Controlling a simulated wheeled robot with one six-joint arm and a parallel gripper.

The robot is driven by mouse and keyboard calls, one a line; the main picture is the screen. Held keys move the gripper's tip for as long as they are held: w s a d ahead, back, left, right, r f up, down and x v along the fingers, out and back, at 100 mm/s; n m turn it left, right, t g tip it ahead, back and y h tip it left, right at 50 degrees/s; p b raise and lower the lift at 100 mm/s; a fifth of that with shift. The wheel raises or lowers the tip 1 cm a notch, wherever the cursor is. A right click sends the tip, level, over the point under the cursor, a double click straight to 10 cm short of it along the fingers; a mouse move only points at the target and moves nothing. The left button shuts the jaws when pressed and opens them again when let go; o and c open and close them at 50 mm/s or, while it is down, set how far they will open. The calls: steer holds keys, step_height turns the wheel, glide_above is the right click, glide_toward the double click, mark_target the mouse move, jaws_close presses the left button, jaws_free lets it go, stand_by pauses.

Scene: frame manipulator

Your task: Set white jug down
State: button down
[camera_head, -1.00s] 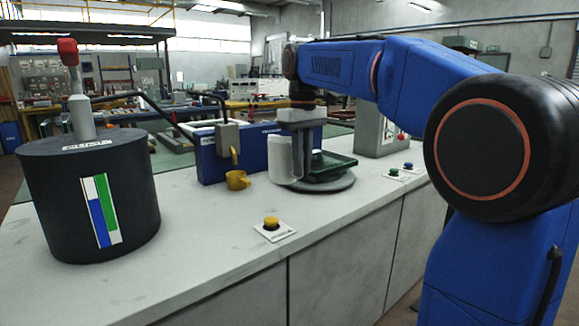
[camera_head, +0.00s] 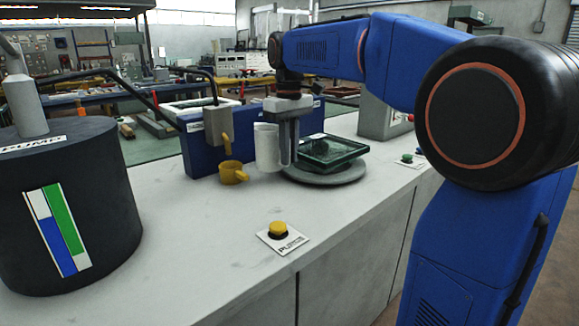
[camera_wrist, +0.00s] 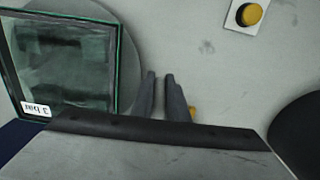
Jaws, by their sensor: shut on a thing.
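The white jug (camera_head: 267,148) is upright in the head view, right of the yellow mug (camera_head: 232,173) and left of the round grey turntable (camera_head: 340,177). My gripper (camera_head: 285,158) is at its right side, pointing down and shut on it. The grip point itself is hidden. I cannot tell whether the jug's base touches the counter (camera_head: 190,235). In the wrist view my gripper's fingers (camera_wrist: 160,78) are close together with a narrow gap. I cannot make out the jug there.
A glass-sided square piece (camera_head: 333,150) sits on the turntable, close right of my gripper. A blue panel (camera_head: 200,150) with a tap stands behind. The dark pump tank (camera_head: 110,210) is at left, a yellow button (camera_head: 277,230) in front. The counter between them is clear.

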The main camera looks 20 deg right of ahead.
steer(key=shift+f, duration=2.1)
steer(key=shift+f, duration=0.15)
steer(key=c, duration=1.7)
jaws_free()
steer(key=shift+c, duration=0.2)
